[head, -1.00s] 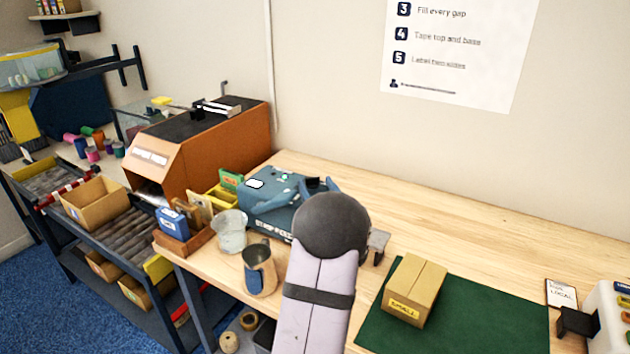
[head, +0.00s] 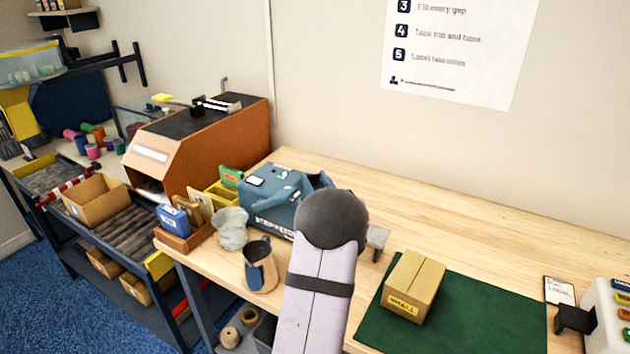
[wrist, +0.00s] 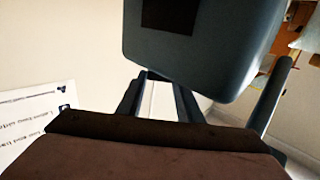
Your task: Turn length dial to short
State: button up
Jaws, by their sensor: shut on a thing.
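The blue machine (head: 268,207) stands on the bench behind my arm in the head view, with a small pale display (head: 255,182) on its top. My grey, rounded wrist covers its right part. In the wrist view my gripper (wrist: 158,78) has its two dark fingers reaching to a large dark blue body (wrist: 200,60), which looks like the machine's casing. The gripper is shut at the machine, on what seems to be the length dial. The dial itself, its markings and its setting are hidden.
A small carton (head: 413,286) sits on the green mat (head: 480,310) to the right. A metal jug (head: 260,267) and a clear tub (head: 230,228) stand close left of my arm. An orange machine (head: 215,145) is at the back left. The bench's back right is clear.

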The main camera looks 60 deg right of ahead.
jog(key=shift+s+d+r+n+t+y, duration=0.1)
jog(key=shift+d+n+t+y, duration=0.05)
jog(key=shift+n+t+y, duration=0.3)
jog(key=shift+s+d+r+n+t+y, duration=0.1)
jog(key=shift+n+t+y, duration=0.25)
jog(key=shift+y, duration=0.2)
jog(key=shift+f+n+t+y+p, duration=0.1)
jog(key=shift+n+t+y+p, duration=0.4)
jog(key=shift+y, duration=0.3)
jog(key=o, duration=1.1)
jog(key=shift+s+a+f+b, duration=0.1)
jog(key=shift+s+a+b, duration=0.2)
jog(key=shift+s, duration=0.3)
jog(key=shift+b+v, duration=0.9)
jog(key=shift+v, duration=2.15)
